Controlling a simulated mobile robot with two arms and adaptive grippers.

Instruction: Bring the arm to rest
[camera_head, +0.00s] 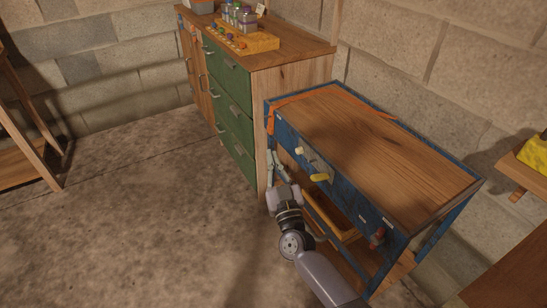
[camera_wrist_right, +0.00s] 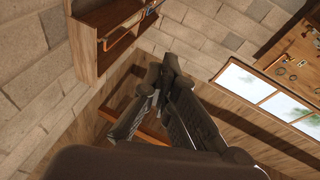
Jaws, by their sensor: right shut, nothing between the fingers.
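My right arm comes in from the bottom of the head view. Its gripper (camera_head: 272,160) is beside the front left corner of the blue-framed workbench (camera_head: 370,140), near the end of the green drawer cabinet. The fingers hold nothing. In the right wrist view the gripper (camera_wrist_right: 168,68) shows its two dark fingers with their tips together and empty. I cannot tell whether the gripper touches the workbench frame. My left gripper is not in view.
The workbench front has a pale knob (camera_head: 299,151) and a yellow handle (camera_head: 319,178), close to my right arm. A green drawer cabinet (camera_head: 229,108) bears a yellow tray (camera_head: 262,43). A wooden stand (camera_head: 18,160) is at left. The floor between is clear.

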